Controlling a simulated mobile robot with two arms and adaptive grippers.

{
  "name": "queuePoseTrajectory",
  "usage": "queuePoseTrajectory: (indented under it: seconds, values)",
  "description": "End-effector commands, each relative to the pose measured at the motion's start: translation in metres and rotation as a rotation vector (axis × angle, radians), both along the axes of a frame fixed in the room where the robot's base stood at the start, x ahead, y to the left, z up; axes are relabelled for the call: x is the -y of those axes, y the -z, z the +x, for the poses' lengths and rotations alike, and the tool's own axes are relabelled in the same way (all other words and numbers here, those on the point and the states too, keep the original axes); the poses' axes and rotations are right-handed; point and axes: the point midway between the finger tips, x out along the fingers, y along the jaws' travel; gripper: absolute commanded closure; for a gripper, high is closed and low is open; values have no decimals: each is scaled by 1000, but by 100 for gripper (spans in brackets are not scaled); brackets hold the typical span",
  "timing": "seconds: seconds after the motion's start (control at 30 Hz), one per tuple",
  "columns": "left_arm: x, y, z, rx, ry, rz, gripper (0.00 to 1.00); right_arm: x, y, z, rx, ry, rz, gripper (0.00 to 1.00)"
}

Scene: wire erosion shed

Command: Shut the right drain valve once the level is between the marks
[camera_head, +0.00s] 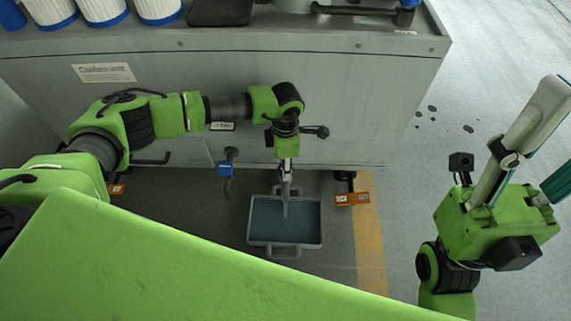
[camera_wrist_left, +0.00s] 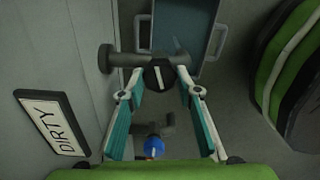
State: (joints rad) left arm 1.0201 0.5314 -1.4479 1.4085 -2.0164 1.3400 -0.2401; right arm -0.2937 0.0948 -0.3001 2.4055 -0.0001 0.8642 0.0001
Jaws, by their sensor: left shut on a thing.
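My left gripper (camera_head: 287,172) reaches down in front of the grey cabinet. In the left wrist view its fingertips (camera_wrist_left: 160,76) are shut on the black handle of a drain valve (camera_wrist_left: 124,60), whose pipe comes out of the cabinet wall. A pale streak (camera_head: 285,209), apparently liquid, hangs below this valve over the tray. Another drain valve with a blue handle (camera_head: 224,169) is to the left; it also shows below the fingers in the wrist view (camera_wrist_left: 154,147). My right gripper (camera_head: 545,140) is open and empty at the right, away from the cabinet. No level marks can be made out.
A grey tray (camera_head: 249,222) with dark liquid stands on the floor under the held valve. A "DIRTY" label (camera_wrist_left: 52,123) is on the wall. An orange bracket (camera_head: 353,199) is right of the tray. White-and-blue filters (camera_head: 103,10) stand on top.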

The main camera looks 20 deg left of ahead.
Motion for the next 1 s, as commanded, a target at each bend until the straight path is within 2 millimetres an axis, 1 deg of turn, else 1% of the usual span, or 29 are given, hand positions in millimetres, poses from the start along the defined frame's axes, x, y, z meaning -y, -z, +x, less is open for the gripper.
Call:
queuePoseTrajectory:
  seconds: [0.2,0.4,0.63,1.0]
  values:
    - [1,0,1,3,159,-1,90,0,1,0,-1,0,-1,52]
    - [1,-1,1,3,258,-3,90,0,-2,0,14,0,-2,52]
    - [1,-1,1,4,314,-4,90,0,-4,0,17,1,-2,52]
    - [1,-1,1,3,326,-3,90,0,-4,0,16,1,-1,52]
